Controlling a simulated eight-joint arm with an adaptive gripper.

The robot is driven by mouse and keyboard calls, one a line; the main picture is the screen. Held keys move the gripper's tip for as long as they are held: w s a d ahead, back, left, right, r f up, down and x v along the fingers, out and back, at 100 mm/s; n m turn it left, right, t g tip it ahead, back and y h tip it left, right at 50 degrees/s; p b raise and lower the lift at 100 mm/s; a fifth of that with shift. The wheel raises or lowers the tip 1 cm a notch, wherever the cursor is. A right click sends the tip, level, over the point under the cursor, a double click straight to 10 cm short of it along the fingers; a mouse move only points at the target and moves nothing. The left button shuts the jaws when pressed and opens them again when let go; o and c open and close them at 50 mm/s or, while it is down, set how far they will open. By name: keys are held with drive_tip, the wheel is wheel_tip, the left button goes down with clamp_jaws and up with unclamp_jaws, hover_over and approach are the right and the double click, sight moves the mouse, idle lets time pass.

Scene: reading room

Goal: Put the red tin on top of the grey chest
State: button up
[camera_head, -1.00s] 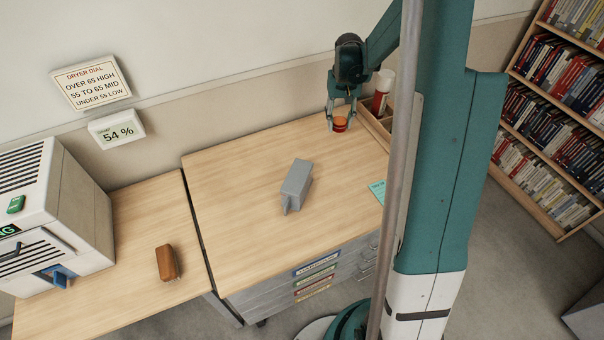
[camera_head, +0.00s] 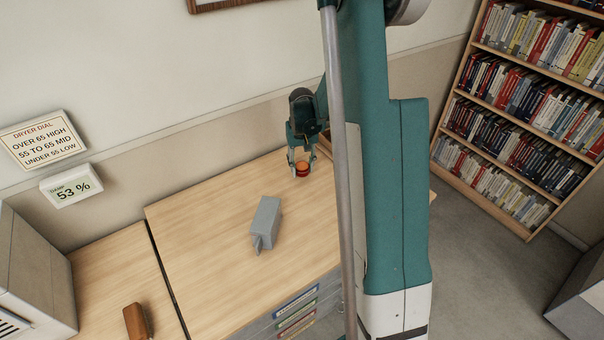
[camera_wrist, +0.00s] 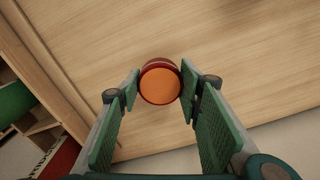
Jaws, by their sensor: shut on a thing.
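The red tin (camera_head: 302,170) has an orange top and is between the fingers of my gripper (camera_head: 301,163), over the back right part of the wooden worktop. In the wrist view the orange top of the tin (camera_wrist: 160,84) faces the camera, and both fingertips of my gripper (camera_wrist: 160,90) touch its sides. I cannot tell whether the tin is clear of the wood. A grey box-like chest (camera_head: 575,318) stands on the floor at the lower right, cut off by the frame edge. Grey drawers (camera_head: 262,328) with coloured labels also show under the worktop.
A grey block-shaped object (camera_head: 266,220) lies mid-worktop (camera_head: 195,235). A brown-handled brush (camera_head: 135,322) lies on the left table. A wooden organiser (camera_wrist: 55,90) with green and red things is beside my gripper. A bookcase (camera_head: 530,100) stands at right; the floor before it is clear.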

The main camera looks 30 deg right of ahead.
sight(302, 173)
drive_tip(key=shift+f, duration=1.8)
drive_tip(key=shift+f+b, duration=0.1)
drive_tip(key=shift+b, duration=0.25)
drive_tip(key=o, duration=0.9)
wheel_tip(302, 173, up, 12)
drive_tip(key=shift+r+p, duration=0.15)
drive_tip(key=shift+p, duration=0.65)
